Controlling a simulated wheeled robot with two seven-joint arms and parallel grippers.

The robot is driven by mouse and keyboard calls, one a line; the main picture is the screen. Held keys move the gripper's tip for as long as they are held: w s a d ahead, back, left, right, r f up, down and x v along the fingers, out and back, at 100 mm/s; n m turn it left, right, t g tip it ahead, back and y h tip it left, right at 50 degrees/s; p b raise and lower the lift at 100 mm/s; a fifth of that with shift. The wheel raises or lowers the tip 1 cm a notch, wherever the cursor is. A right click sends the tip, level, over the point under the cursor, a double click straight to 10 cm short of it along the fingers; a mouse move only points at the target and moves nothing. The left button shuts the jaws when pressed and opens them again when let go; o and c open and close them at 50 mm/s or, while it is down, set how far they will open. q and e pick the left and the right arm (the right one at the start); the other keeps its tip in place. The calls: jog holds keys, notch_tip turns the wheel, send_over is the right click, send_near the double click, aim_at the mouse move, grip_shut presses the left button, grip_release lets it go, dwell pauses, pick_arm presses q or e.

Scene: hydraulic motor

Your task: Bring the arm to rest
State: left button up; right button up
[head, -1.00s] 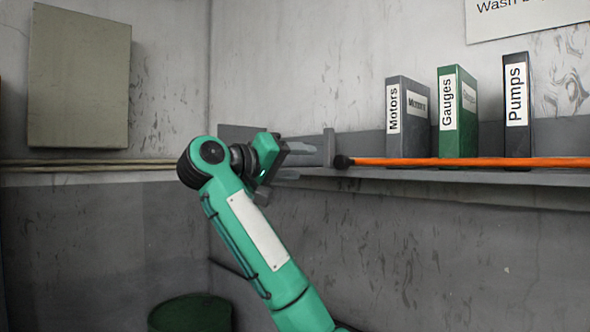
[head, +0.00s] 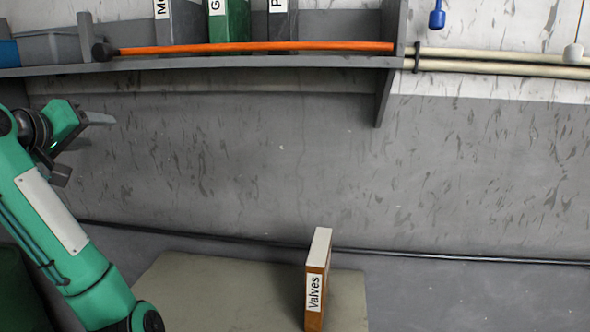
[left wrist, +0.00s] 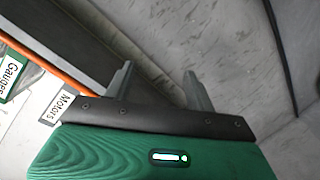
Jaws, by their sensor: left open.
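My left gripper (head: 94,131) is at the left edge of the head view, in front of the grey wall and below the shelf. In the left wrist view the two grey fingers of the left gripper (left wrist: 157,82) stand apart with nothing between them. My green left arm (head: 60,215) rises from the lower left to the gripper. My right arm and gripper are not in view.
A wall shelf (head: 240,62) holds an orange rod (head: 260,47), several binders and a grey bin (head: 50,46). A "Valves" binder (head: 317,285) stands on a beige surface (head: 200,290) below. A dark pipe or cable (head: 440,254) runs along the wall. The wall area right of the gripper is clear.

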pick_arm(q)
jog(key=s+d+f+m+g+y, duration=0.1)
jog(key=s+d+f+g, duration=0.15)
jog(key=f, duration=0.95)
jog(key=s+d+f+m+g, duration=0.1)
jog(key=d+f+m+g, duration=0.15)
jog(key=f, duration=1.05)
jog(key=s+d+f+g+y, duration=0.1)
jog(key=d+f, duration=0.3)
jog(key=f, duration=0.8)
jog(key=s+d+f+m+g+h, duration=0.1)
jog(key=s+d+f+m+g, duration=0.3)
jog(key=s+f, duration=0.85)
jog(key=s+d+f+m+g, duration=0.15)
jog(key=s+d+f, duration=0.6)
jog(key=s, duration=0.85)
notch_tip(320, 180, down, 33)
jog(key=a+g, duration=0.1)
jog(key=g, duration=0.1)
jog(key=s+a+f, duration=0.2)
jog(key=s+f, duration=0.7)
jog(key=s, duration=0.1)
jog(key=s+a+f, duration=0.1)
jog(key=s+f, duration=0.9)
jog(key=shift+a+f+g, duration=0.3)
jog(key=shift+a+g, duration=0.05)
